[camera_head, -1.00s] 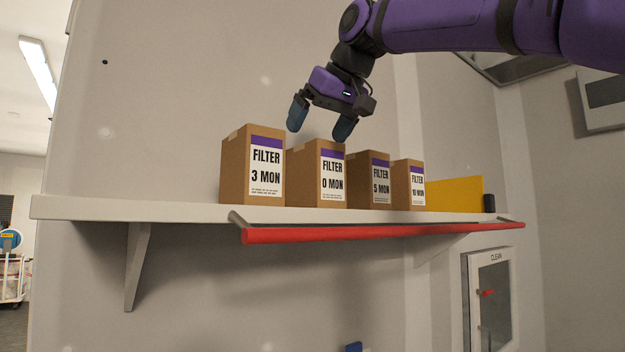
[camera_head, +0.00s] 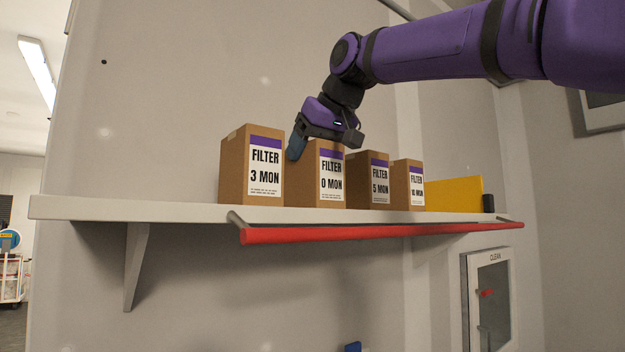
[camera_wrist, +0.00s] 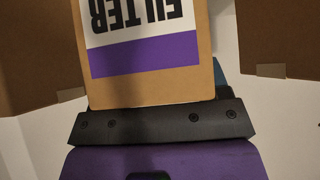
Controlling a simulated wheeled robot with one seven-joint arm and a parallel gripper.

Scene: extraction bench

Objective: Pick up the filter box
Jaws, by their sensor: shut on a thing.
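Several brown filter boxes stand upright in a row on the shelf. My gripper (camera_head: 322,146) is shut on the "FILTER 0 MON" box (camera_head: 331,188), second from the left, gripping it near its top. This box still appears to stand on the shelf. One blue fingertip shows at its left side; the other is hidden. In the wrist view, the held box (camera_wrist: 150,85) fills the middle, its label upside down. The "FILTER 3 MON" box (camera_head: 250,170) is to its left. The "FILTER 5 MON" box (camera_head: 368,182) and the "FILTER 10 MON" box (camera_head: 408,186) are to its right.
The white shelf (camera_head: 130,209) has a red bar (camera_head: 380,232) along its front edge. A yellow panel (camera_head: 455,194) stands at the right end beside a small black object (camera_head: 489,203). The gaps between neighbouring boxes are narrow.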

